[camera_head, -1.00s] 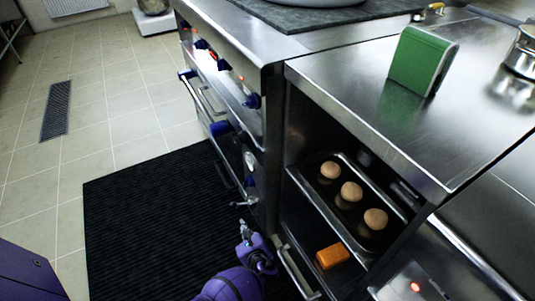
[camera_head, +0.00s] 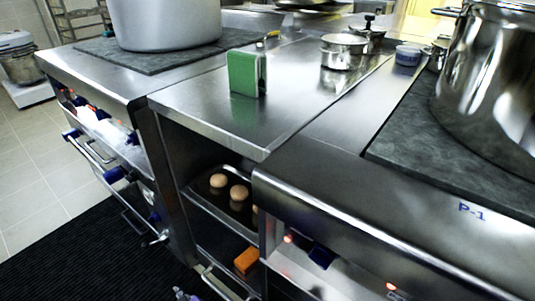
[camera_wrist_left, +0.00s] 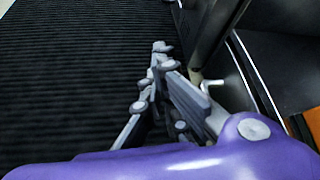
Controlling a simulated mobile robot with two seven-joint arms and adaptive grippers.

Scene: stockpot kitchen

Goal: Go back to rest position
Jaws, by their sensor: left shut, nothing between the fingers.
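My left gripper (camera_head: 184,294) shows only as a small tip at the bottom edge of the head view, over the black floor mat (camera_head: 70,255). In the left wrist view the left gripper (camera_wrist_left: 158,62) is shut with nothing between its fingers. It is above the black mat, left of the open compartment of the steel counter. My purple wrist fills the bottom of that view. My right gripper is not in view.
The open compartment holds a tray (camera_head: 205,204) with round buns (camera_head: 238,192) and an orange block (camera_head: 246,260). A green box-shaped thing (camera_head: 243,74) stands on the steel counter (camera_head: 195,100). Large pots (camera_head: 165,22) stand left and right (camera_head: 490,75). The stove front has knobs and handles.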

